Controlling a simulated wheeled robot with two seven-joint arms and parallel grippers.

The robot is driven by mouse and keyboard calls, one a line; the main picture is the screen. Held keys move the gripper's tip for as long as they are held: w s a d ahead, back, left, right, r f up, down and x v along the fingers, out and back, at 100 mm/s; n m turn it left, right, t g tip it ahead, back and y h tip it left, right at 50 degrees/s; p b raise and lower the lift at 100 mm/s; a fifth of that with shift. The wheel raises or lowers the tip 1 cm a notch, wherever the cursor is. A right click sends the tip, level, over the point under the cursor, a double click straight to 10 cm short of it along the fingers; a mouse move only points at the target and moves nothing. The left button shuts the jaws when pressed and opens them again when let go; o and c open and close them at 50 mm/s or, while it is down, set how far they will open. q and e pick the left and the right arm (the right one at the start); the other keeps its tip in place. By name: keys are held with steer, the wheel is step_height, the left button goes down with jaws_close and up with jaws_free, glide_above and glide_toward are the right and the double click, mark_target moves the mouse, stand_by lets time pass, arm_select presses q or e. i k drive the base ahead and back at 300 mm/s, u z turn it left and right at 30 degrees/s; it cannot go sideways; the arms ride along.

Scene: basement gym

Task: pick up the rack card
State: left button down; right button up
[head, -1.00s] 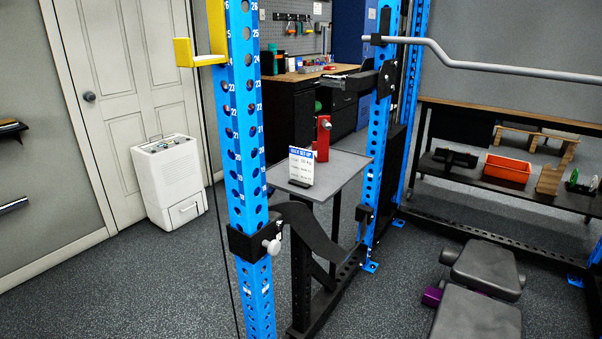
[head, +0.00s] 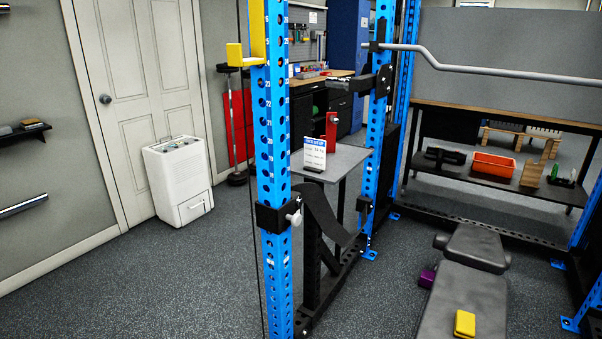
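The rack card (head: 315,153) is a small white card with a blue header band and lines of text. It stands upright in a dark holder on a small grey table (head: 345,163), behind the near blue rack post. Neither of my grippers shows in the head view.
A red block (head: 331,130) stands behind the card. A black strap (head: 325,215) hangs below the table. A bench (head: 465,285) carries a yellow block (head: 465,323). Open floor lies at left.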

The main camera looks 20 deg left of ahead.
mark_target(314, 149)
steer(key=k, duration=0.4)
steer(key=u, duration=1.6)
steer(key=i, duration=5.85)
steer(key=z, duration=3.8)
